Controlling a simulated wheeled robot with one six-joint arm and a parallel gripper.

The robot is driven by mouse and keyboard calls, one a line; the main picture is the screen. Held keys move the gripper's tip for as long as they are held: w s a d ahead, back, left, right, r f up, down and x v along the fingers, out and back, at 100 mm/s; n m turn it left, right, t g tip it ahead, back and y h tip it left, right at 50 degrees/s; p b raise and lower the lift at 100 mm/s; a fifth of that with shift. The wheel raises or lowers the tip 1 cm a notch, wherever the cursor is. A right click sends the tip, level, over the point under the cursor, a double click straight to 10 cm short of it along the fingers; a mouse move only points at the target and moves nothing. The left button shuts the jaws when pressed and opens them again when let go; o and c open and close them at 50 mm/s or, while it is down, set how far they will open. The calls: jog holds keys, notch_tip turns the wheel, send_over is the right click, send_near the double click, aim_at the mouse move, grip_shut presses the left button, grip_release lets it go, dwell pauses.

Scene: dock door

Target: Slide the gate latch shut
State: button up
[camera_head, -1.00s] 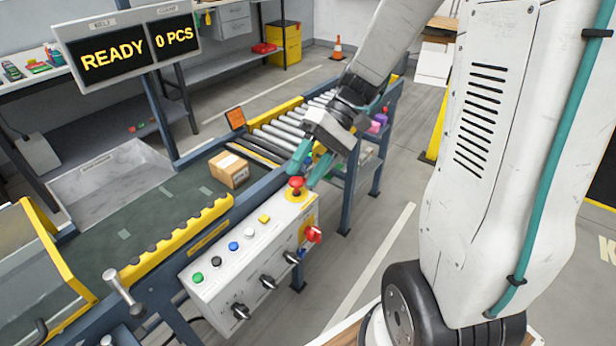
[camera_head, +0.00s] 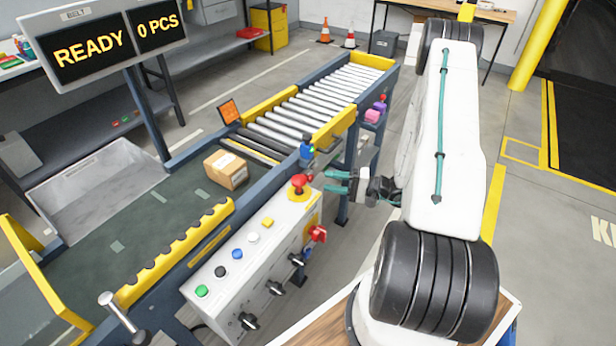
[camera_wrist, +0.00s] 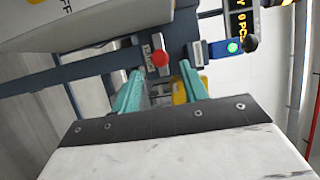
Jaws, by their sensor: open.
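My gripper (camera_head: 330,181) is open and empty, with teal fingers pointing left beside the control box's far right corner; it also shows in the wrist view (camera_wrist: 160,70). In the wrist view a round red knob (camera_wrist: 160,58) on a small pale metal plate appears between and beyond the fingertips, on a dark blue rail. It looks like the latch knob, but I cannot tell for sure or judge its slide position. No contact with the fingers shows. In the head view I cannot make out the latch.
The white control box (camera_head: 250,262) with a red mushroom button (camera_head: 299,184) stands close to my gripper. A blue device (camera_head: 306,149) sits on the conveyor edge. A carton (camera_head: 226,169) lies on the belt, before the rollers (camera_head: 318,104). Floor to the right is open.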

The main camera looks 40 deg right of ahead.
aim_at(311, 182)
jog(key=x, duration=0.7)
jog(key=shift+w, duration=0.2)
